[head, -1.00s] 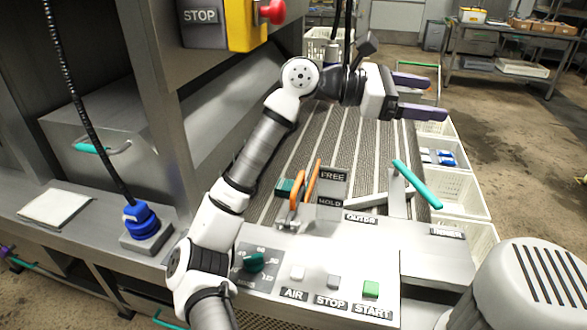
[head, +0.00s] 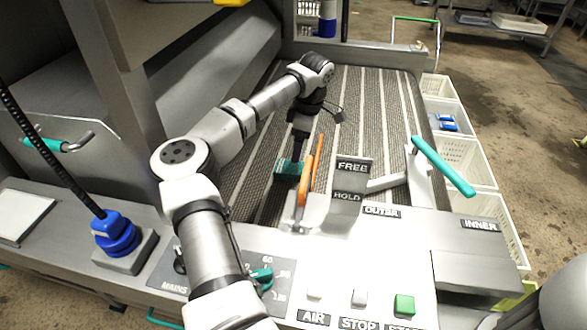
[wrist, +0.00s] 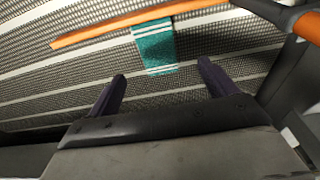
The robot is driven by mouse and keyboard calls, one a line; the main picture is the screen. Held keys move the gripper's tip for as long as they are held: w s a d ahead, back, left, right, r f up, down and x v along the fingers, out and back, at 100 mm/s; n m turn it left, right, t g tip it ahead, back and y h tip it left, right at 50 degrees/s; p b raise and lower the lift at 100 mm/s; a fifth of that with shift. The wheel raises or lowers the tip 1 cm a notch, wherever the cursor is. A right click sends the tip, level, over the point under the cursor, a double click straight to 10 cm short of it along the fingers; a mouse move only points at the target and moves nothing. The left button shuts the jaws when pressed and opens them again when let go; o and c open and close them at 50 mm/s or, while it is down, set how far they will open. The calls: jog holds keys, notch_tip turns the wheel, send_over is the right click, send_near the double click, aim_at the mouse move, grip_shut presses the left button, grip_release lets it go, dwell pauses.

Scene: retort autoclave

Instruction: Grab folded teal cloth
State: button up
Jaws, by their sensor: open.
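The folded teal cloth (wrist: 155,47), with white stripes near its end, lies on the ribbed grey belt. In the head view the cloth (head: 287,172) is just behind the console, left of the orange handle. My gripper (wrist: 162,72) is open and empty, pointing down towards the belt. In the wrist view its two dark purple fingers are spread wider than the cloth, which shows just ahead between the tips. In the head view my gripper (head: 301,145) is seen almost edge-on above the cloth, so its fingertips are unclear there.
An orange handle (head: 305,185) rises close beside the cloth, and an orange bar also crosses the wrist view (wrist: 120,30). The FREE/HOLD plate (head: 350,180) and a teal-handled lever (head: 441,166) stand to the right. The belt behind is clear.

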send_over(294, 167)
jog(key=d, duration=0.1)
jog(key=f, duration=0.4)
jog(key=shift+s+f, duration=0.2)
jog(key=shift+s, duration=0.2)
jog(key=shift+w+a+f+p, duration=0.15)
jog(key=shift+f+p, duration=0.15)
jog(key=shift+f, duration=0.55)
jog(key=shift+w+a+f+p, duration=0.15)
jog(key=shift+f+p, duration=0.15)
jog(key=shift+f, duration=0.55)
jog(key=shift+w+a+f+p, duration=0.15)
jog(key=shift+f+p, duration=0.15)
jog(key=shift+f, duration=0.55)
jog(key=shift+s, duration=0.1)
jog(key=c, duration=1.1)
jog(key=shift+r, duration=0.1)
